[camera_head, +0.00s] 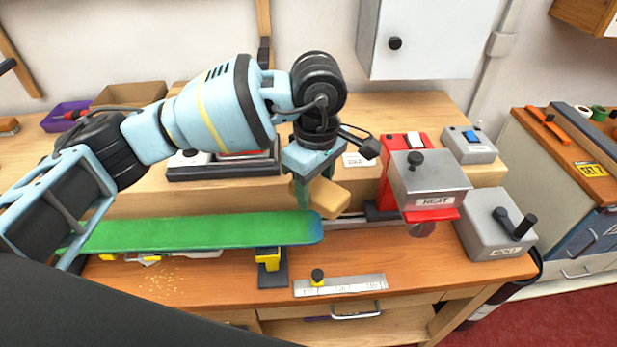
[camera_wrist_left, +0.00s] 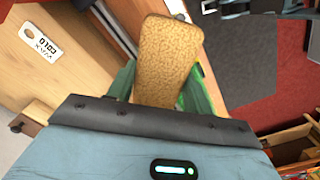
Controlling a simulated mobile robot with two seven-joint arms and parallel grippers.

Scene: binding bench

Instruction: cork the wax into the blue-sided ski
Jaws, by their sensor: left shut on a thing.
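The ski (camera_head: 190,232) lies flat and lengthwise on the bench, with a green top and a blue right end and edge. My left gripper (camera_head: 314,192) is shut on a tan cork block (camera_head: 331,198), by the ski's right end. The cork also shows between the fingers in the left wrist view (camera_wrist_left: 168,58). It looks a little above the ski's surface; I cannot tell whether it touches. The ski's left end is partly hidden behind my left arm. My right gripper is in neither view.
A yellow-topped support (camera_head: 270,262) stands under the ski. A grey and red box marked HEAT (camera_head: 432,182) and a grey switch box (camera_head: 495,225) stand to the right. A metal ruler (camera_head: 340,286) lies in front. Crumbs (camera_head: 160,280) lie on the bench at left.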

